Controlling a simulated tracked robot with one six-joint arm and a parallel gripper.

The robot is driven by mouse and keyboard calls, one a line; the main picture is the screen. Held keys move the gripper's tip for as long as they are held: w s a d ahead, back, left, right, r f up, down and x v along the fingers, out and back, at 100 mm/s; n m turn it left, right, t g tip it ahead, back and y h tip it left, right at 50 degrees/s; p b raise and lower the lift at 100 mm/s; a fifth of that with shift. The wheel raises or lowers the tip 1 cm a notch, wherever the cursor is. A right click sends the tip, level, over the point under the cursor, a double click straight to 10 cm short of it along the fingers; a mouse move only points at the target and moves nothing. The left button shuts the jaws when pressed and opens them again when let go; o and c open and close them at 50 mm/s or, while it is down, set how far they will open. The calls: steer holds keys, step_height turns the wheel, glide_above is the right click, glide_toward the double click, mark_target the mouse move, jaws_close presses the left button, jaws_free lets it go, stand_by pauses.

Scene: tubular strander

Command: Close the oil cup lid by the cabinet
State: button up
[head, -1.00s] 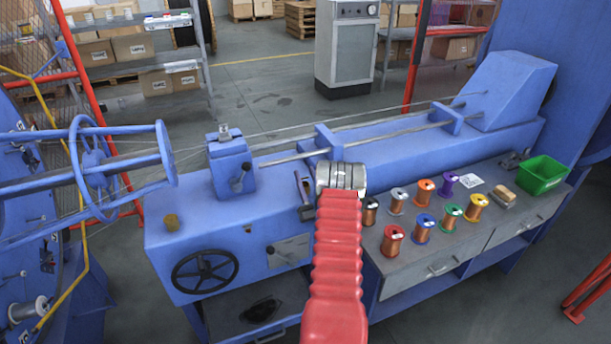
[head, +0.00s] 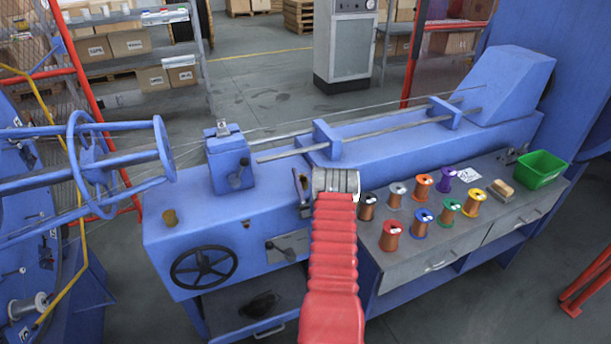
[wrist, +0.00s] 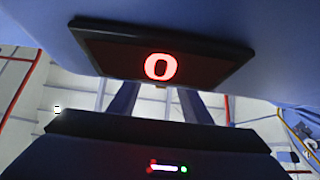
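A small brass-coloured, cup-like fitting (head: 170,217) stands on the left end of the blue machine bed; it may be the oil cup. It is too small to tell how its lid stands. My red-sleeved arm reaches forward over the bed, right of this fitting and well apart from it. My gripper is hidden beyond the silver wrist in the head view. In the wrist view two dark fingers of my gripper (wrist: 156,98) show with a gap between them and nothing held. No oil cup shows in the wrist view.
A dark panel with a red "0" (wrist: 160,66) fills the upper wrist view. Wire spools (head: 422,222) and a green bin (head: 541,169) stand on the right bench. A grey cabinet (head: 346,47) stands behind. A handwheel (head: 204,267) is on the bed's front.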

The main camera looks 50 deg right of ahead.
steer(key=shift+o, duration=0.9)
steer(key=shift+r, duration=0.1)
steer(key=shift+r, duration=4.85)
